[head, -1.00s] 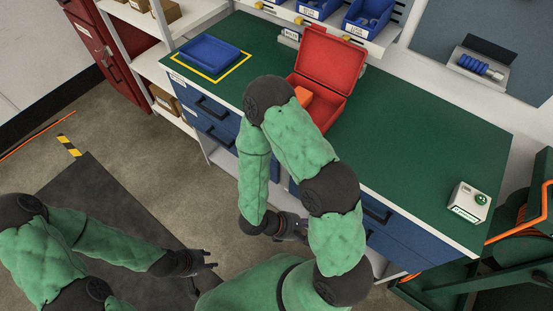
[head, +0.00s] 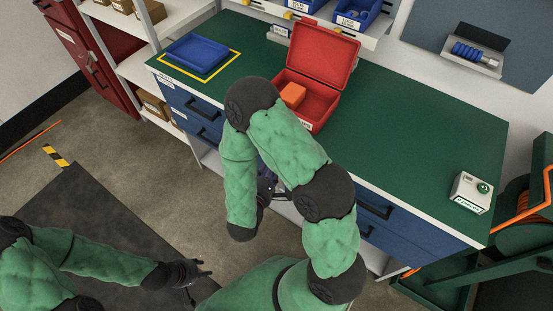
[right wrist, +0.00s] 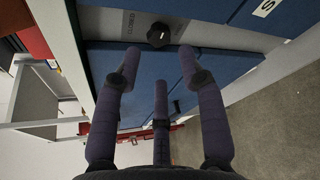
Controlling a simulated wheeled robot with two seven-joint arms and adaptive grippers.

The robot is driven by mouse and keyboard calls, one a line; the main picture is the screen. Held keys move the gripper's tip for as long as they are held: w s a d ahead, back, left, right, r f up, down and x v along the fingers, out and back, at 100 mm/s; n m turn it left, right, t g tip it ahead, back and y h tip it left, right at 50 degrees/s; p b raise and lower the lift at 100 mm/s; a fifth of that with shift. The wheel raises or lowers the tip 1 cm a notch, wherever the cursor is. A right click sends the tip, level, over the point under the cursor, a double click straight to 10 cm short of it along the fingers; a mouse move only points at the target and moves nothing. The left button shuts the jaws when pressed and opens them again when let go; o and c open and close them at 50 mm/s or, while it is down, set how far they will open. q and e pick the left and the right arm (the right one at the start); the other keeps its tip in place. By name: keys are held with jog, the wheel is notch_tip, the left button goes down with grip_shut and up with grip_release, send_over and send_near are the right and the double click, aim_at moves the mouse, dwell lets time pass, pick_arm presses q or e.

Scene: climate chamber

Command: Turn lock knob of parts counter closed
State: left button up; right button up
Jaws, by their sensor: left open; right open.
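The lock knob (right wrist: 159,35) is a round black knob with a small pale mark, set in a grey strip between blue panels of the parts counter in the right wrist view. The word CLOSED stands on the strip to its left. My right gripper (right wrist: 159,65) is open and empty, its fingers pointing at the knob and apart from it. In the head view, the parts counter (head: 420,130) has a green top and blue drawers; my right arm hides the knob there. My left gripper (head: 192,272) is open and empty, away from the counter at lower left.
On the counter stand an open red box (head: 318,100) with an orange block (head: 293,95), a blue tray (head: 195,50) and a small white device (head: 470,192). A green cart (head: 520,235) stands at right.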

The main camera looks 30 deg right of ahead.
jog(key=b+x, duration=0.1)
jog(key=x, duration=0.5)
jog(key=shift+b, duration=0.3)
jog(key=shift+s, duration=0.1)
grip_shut()
